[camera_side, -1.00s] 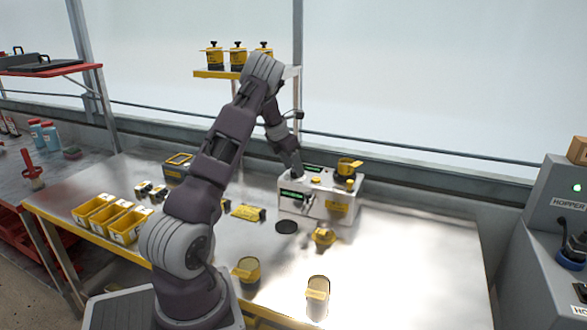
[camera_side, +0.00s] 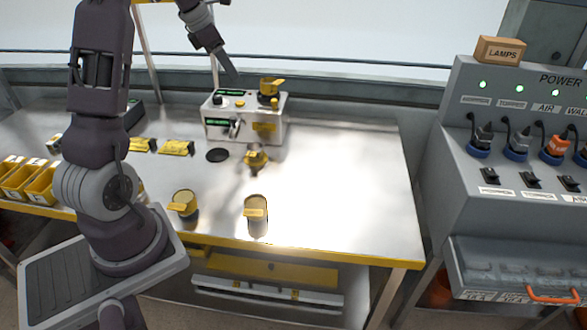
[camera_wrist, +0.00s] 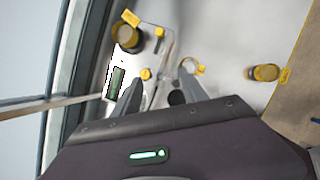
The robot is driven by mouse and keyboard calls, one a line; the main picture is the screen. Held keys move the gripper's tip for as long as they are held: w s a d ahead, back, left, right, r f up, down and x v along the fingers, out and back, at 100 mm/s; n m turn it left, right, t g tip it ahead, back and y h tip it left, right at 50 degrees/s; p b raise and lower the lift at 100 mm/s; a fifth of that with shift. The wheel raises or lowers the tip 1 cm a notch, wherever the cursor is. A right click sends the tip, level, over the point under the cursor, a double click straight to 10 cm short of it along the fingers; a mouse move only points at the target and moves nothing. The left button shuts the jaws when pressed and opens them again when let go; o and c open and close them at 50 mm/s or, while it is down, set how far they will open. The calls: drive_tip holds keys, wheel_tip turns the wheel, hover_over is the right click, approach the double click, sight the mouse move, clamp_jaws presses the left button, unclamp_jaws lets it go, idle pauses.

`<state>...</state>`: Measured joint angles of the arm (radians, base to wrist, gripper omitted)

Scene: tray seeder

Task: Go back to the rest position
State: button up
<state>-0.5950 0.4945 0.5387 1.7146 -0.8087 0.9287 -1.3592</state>
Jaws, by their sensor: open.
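My gripper (camera_side: 233,76) is raised just above the back of the white machine in the side view. Its fingers look like one dark shape there. In the wrist view my gripper (camera_wrist: 158,90) has its two fingers spread apart with nothing between them held. The white machine (camera_side: 218,130) has green displays, a lever on its front and a yellow label. It also shows below the fingers in the wrist view (camera_wrist: 158,58). A dark cup with a yellow top (camera_side: 268,87) sits on the machine's right end.
On the metal table (camera_side: 350,180) stand a yellow-collared funnel piece (camera_side: 256,160), two yellow-labelled cups (camera_side: 185,204) (camera_side: 256,218) and a black disc (camera_side: 217,155). Yellow bins (camera_side: 40,182) are at the left. A grey power panel (camera_side: 470,185) stands at the right. The table's right side is clear.

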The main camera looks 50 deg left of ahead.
drive_tip(key=s+d+r+m+h, duration=0.1)
drive_tip(key=d+r+m, duration=0.3)
drive_tip(key=d, duration=0.5)
drive_tip(key=d+r+m, duration=0.3)
drive_tip(key=d+m, duration=0.3)
drive_tip(key=d, duration=0.2)
drive_tip(key=s+d+r+m, duration=0.1)
drive_tip(key=s+d+m, duration=0.35)
drive_tip(key=d, duration=0.25)
drive_tip(key=s+d+r+m, duration=0.1)
drive_tip(key=s+d+m, duration=0.3)
drive_tip(key=d+m, duration=0.25)
drive_tip(key=s+d+f+m, duration=0.1)
drive_tip(key=s+d+m, duration=0.2)
drive_tip(key=s+m, duration=0.3)
drive_tip(key=s+d+f+m+y, duration=0.1)
drive_tip(key=s+d+f+m, duration=0.1)
drive_tip(key=s+m, duration=0.4)
drive_tip(key=shift+d+f+t, duration=0.2)
drive_tip(key=shift+d+t, duration=0.1)
drive_tip(key=shift+d, duration=0.1)
